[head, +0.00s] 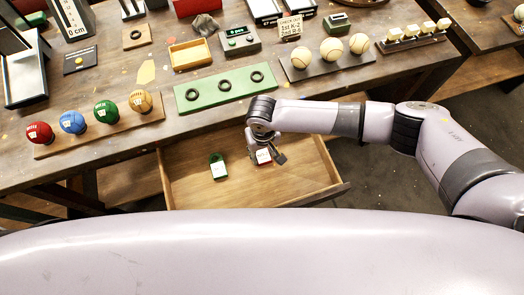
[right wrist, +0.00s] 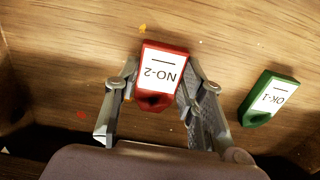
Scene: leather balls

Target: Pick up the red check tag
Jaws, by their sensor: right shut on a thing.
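The red check tag (right wrist: 164,72), with a white label reading "NO-2", is between the fingers of my right gripper (right wrist: 158,90) in the right wrist view. The right gripper is shut on it. In the head view, my right gripper (head: 268,155) is down in the open drawer, and the red tag's white label (head: 263,156) shows beside it, partly hidden. I cannot tell whether the tag is off the drawer floor. A green tag (right wrist: 268,98) marked "OK-1" lies apart to its right in the wrist view, and to its left in the head view (head: 218,166). My left gripper is not in view.
The open wooden drawer (head: 200,192) has walls around the tags. Above it, the table (head: 150,75) holds a green board with black rings (head: 226,87), a rack of coloured balls (head: 97,122), and a board of pale balls (head: 331,49).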

